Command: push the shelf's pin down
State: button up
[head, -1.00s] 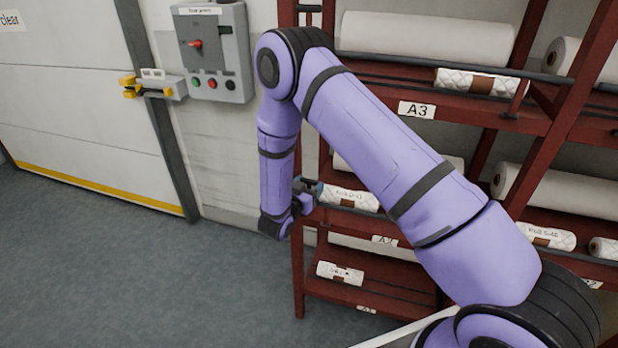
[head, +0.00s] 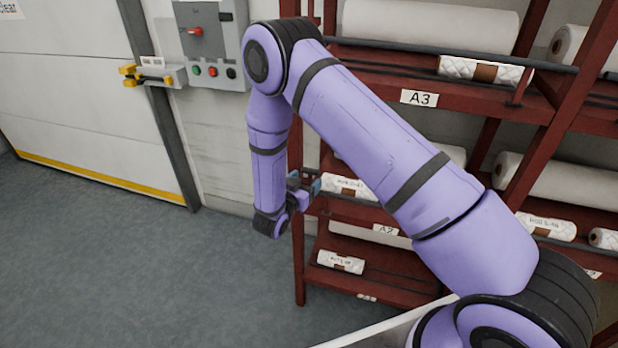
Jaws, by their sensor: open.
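The red shelf rack (head: 470,110) fills the right side of the head view, with tiers labelled A3 (head: 419,98) and A2 (head: 385,230). A small upright red pin (head: 521,88) seems to stand at the front edge of the A3 tier, right of a short wrapped roll; I cannot tell for sure that it is the pin. Another may be hidden behind my arm. My gripper (head: 309,186) is at the left end of the A2 tier, beside a small wrapped roll (head: 346,186). It is open; whether it touches the roll is unclear.
Long white rolls (head: 430,25) and short wrapped rolls (head: 340,262) lie on the tiers. A grey control box (head: 212,45) and a yellow-handled latch (head: 150,76) are on the wall and door at left. The floor (head: 130,270) at left is clear.

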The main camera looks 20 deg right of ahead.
jog(key=v, duration=0.8)
jog(key=shift+s, duration=0.1)
jog(key=w+r+y, duration=0.4)
jog(key=w+r, duration=0.2)
jog(key=r, duration=0.2)
notch_tip(320, 180, up, 22)
jog(key=s+d+n+y, duration=0.2)
jog(key=s+n+y, duration=0.15)
jog(key=y, duration=0.65)
jog(key=s+d+r+n+g, duration=0.2)
jog(key=s+d+r, duration=0.1)
jog(key=s, duration=0.8)
jog(key=s+d+r+n+g, duration=0.2)
jog(key=s+d, duration=0.3)
jog(key=s, duration=0.6)
jog(key=s+d+r+n+g, duration=0.2)
jog(key=s+d+r+g, duration=0.1)
jog(key=s, duration=0.8)
jog(key=shift+d+r+h, duration=0.4)
jog(key=shift+d+r, duration=0.25)
jog(key=shift+d, duration=0.25)
